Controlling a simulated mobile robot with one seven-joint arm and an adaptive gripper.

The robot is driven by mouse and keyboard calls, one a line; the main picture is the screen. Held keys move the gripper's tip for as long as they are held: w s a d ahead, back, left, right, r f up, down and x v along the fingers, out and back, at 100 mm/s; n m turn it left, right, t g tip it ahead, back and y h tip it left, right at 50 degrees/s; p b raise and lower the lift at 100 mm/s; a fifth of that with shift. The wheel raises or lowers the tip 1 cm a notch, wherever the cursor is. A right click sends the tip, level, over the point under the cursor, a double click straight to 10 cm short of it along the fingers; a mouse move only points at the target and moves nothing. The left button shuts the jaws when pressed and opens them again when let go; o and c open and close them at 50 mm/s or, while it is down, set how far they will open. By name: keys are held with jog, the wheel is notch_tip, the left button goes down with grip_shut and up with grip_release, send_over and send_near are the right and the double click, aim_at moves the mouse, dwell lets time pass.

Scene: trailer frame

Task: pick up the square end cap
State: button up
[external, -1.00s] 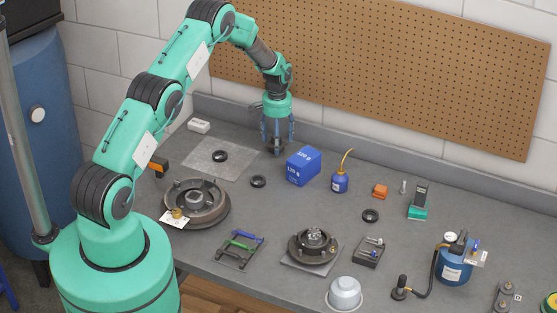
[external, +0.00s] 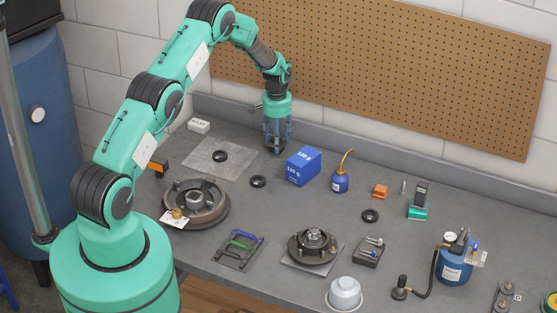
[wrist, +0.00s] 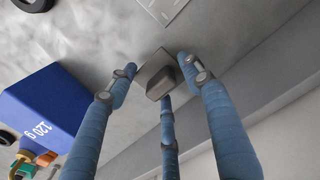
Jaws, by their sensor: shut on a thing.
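The square end cap (wrist: 156,72) is a grey-brown square piece with a raised block on it, seen in the wrist view between my fingertips. My gripper (wrist: 160,82) has three blue fingers and is shut on the cap. In the external view my gripper (external: 277,150) points straight down at the back of the bench, left of the blue box. The cap is mostly hidden by the fingers there, and I cannot tell whether it is clear of the bench top.
The blue box (external: 303,166) stands close to the right of my gripper. A black ring (external: 258,181) lies in front, and a grey mat (external: 212,170) with another ring is to the left. The wall and pegboard (external: 400,80) rise behind. Drums, an oil can and other parts fill the front.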

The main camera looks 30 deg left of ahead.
jog(key=shift+r, duration=0.1)
jog(key=shift+r, duration=1.65)
jog(key=s, duration=0.5)
jog(key=s+r+b, duration=0.1)
jog(key=s, duration=0.4)
jog(key=s+a, duration=0.1)
jog(key=s, duration=0.5)
jog(key=shift+r, duration=0.25)
